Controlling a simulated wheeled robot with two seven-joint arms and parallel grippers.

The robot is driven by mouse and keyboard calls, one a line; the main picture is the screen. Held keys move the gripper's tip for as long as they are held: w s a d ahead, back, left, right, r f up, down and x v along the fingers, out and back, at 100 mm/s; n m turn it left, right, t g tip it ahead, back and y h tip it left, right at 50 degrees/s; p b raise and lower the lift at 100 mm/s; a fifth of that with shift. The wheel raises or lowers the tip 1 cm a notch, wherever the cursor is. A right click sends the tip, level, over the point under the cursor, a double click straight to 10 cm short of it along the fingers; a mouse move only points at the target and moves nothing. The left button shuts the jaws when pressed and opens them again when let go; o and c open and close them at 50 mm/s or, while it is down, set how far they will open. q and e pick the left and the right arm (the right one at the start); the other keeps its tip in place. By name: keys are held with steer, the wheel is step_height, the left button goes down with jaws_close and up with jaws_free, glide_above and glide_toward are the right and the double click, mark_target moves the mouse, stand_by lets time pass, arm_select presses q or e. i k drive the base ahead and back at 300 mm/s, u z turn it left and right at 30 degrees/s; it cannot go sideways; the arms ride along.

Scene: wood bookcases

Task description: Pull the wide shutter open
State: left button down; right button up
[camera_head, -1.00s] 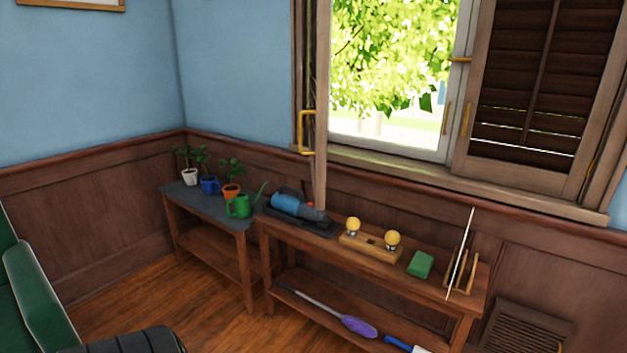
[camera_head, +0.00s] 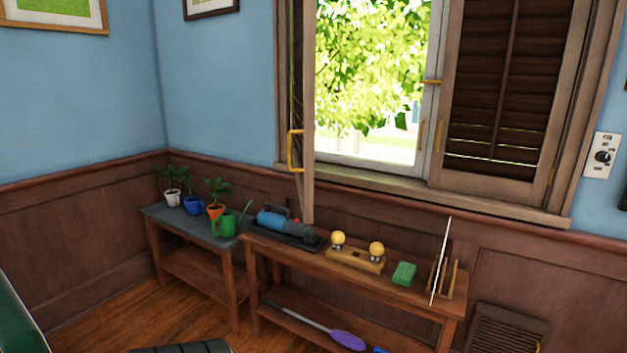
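The window has two wooden shutters. The right shutter (camera_head: 508,95), with dark louvres, lies flat across the right part of the window. A small brass pull (camera_head: 438,136) sits on its left edge and a brass latch (camera_head: 432,82) is higher up. The left shutter (camera_head: 308,115) stands swung out from the wall and shows nearly edge-on, with a large brass handle (camera_head: 295,150). I cannot tell from the picture which of them is the wide one. Bright glass and foliage show between them. Neither of my grippers is in view.
Below the window stands a wooden bench (camera_head: 350,275) with a blue tool (camera_head: 274,219), yellow knobs, a green sponge (camera_head: 404,273) and a rack. A side table (camera_head: 165,223) holds potted plants and a green watering can (camera_head: 226,225). A dial panel (camera_head: 602,156) is on the right wall.

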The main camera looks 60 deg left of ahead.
mark_target(304, 13)
steer(key=z, duration=0.05)
steer(key=i, duration=1)
steer(key=u, duration=1.1)
steer(key=i, duration=0.9)
steer(key=u, duration=1.05)
